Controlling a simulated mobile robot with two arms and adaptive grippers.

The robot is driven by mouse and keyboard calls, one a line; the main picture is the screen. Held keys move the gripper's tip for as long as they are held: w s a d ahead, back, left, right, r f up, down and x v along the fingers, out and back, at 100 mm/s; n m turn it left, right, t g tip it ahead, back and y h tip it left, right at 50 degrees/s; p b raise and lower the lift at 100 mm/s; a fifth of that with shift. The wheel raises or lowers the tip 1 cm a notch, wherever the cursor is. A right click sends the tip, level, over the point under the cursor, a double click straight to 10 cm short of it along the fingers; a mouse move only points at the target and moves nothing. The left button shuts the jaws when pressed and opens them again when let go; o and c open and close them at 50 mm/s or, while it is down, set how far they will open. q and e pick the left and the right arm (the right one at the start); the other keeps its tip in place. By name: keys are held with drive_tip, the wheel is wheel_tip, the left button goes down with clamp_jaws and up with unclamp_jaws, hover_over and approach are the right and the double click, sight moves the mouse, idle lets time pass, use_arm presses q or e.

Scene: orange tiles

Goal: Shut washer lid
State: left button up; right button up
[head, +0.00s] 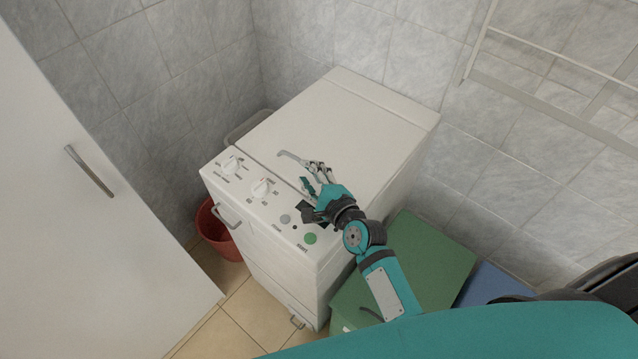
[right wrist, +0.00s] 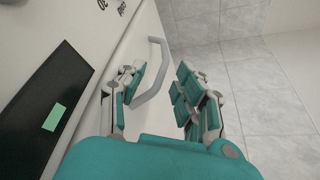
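The white washer (head: 352,137) stands in the tiled corner. Its lid (head: 365,125) lies flat on top and looks shut, with a thin seam along the control panel (head: 262,195). A grey lid handle (head: 290,156) sticks out near the lid's front edge. My right gripper (head: 308,176) is just above the front of the lid, beside the handle. In the right wrist view its fingers (right wrist: 160,95) are spread apart, with the lid handle (right wrist: 157,72) showing beyond and between them. Contact with the handle cannot be told. My left gripper is not in view.
A white cabinet (head: 90,230) with a bar handle stands at the left. A red bucket (head: 216,232) is on the floor left of the washer. A green box (head: 425,262) and a blue one (head: 492,283) stand at its right. A drying rack (head: 560,50) is on the back wall.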

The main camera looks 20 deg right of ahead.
drive_tip(key=v, duration=0.5)
drive_tip(key=shift+s+r, duration=0.1)
drive_tip(key=shift+r, duration=0.05)
idle(0.3)
